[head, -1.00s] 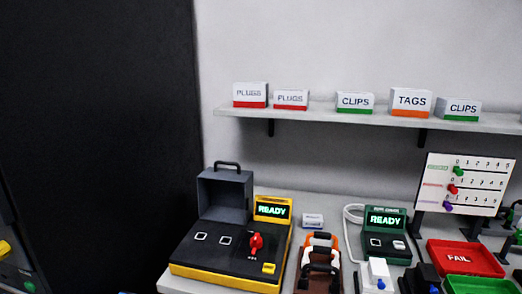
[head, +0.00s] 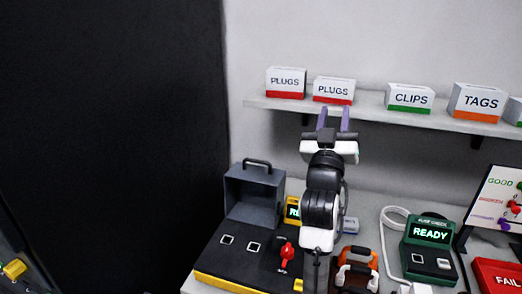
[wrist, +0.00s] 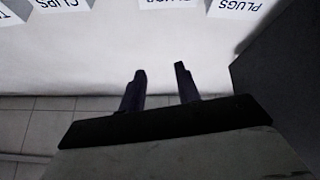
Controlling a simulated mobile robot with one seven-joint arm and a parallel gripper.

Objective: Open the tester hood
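The tester (head: 235,265) is a black and yellow box at the lower middle of the head view. Its grey hood (head: 254,196), with a dark handle (head: 257,162) on top, stands raised at the back of the box. Two sockets on the tester's top are uncovered, and a red lever (head: 287,252) stands to their right. My gripper (head: 334,118) is raised in front of the shelf, up and to the right of the hood and apart from it. Its two fingers are spread with nothing between them, as the wrist view (wrist: 160,70) also shows. My arm hides part of the tester's READY display.
A shelf (head: 375,113) with labelled boxes runs along the wall behind my gripper. Right of my arm are an orange-handled item (head: 360,262), a green READY checker (head: 430,240) with a white cable, and a red FAIL tray (head: 497,275). A dark panel (head: 110,140) fills the left.

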